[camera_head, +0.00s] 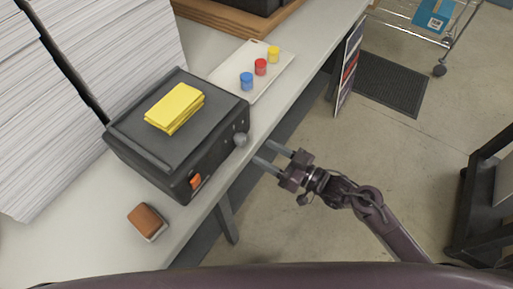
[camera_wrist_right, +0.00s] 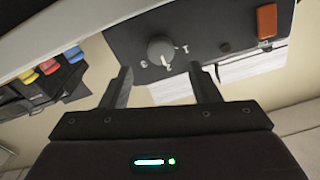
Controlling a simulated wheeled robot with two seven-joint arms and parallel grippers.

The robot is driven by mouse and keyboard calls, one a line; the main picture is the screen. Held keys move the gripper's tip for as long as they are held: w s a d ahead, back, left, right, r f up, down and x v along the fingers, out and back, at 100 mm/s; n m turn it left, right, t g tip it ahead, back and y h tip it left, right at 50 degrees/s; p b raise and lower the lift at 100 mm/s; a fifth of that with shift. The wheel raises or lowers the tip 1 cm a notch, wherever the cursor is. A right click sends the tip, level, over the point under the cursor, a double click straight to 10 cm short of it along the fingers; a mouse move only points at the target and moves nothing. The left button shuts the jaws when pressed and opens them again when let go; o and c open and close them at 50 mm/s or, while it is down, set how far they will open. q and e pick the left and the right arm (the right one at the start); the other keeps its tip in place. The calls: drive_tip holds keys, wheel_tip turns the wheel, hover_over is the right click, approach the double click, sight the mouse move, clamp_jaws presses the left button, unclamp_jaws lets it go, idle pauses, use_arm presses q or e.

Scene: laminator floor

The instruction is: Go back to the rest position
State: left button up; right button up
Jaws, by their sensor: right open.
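The black laminator (camera_head: 140,148) sits on the white bench with a round grey knob (camera_head: 240,139) and an orange switch (camera_head: 196,181) on its front. A folded yellow cloth (camera_head: 175,107) lies on top. My right gripper (camera_head: 262,153) is open and empty, just off the bench's front edge, with its fingers pointing toward the knob and apart from it. In the right wrist view the knob (camera_wrist_right: 160,50) shows beyond and between the open fingers (camera_wrist_right: 158,78), with the orange switch (camera_wrist_right: 267,20) at upper right. My left gripper is not in view.
Tall paper stacks (camera_head: 105,45) stand at the back left. A white board (camera_head: 225,75) holds blue, red and yellow pieces. A brown block (camera_head: 147,222) lies near the front.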

drive_tip(key=shift+s+d, duration=0.35)
drive_tip(key=shift+d, duration=0.2)
drive_tip(key=s+d+f+m+h, duration=0.1)
drive_tip(key=d+f+m+h, duration=0.2)
drive_tip(key=f, duration=0.7)
drive_tip(key=s+d+f+g+h, duration=0.15)
drive_tip(key=d+f+h, duration=0.25)
drive_tip(key=f, duration=0.5)
drive_tip(key=s+d+f+m+t+h, duration=0.1)
drive_tip(key=s+d+f+m+h, duration=0.2)
drive_tip(key=f, duration=0.7)
drive_tip(key=s+d+f+g+h, duration=0.1)
drive_tip(key=s+d+f+g, duration=0.1)
drive_tip(key=s+f, duration=0.4)
drive_tip(key=s+d+f+g+h+b, duration=0.1)
drive_tip(key=s+d+f+g+h, duration=0.1)
drive_tip(key=s+f+g, duration=0.2)
drive_tip(key=s+d+f+g+h, duration=0.2)
drive_tip(key=s+f, duration=0.7)
drive_tip(key=s, duration=0.9)
drive_tip(key=shift+d+f+g, duration=0.15)
drive_tip(key=shift+g, duration=0.4)
drive_tip(key=shift+n, duration=0.3)
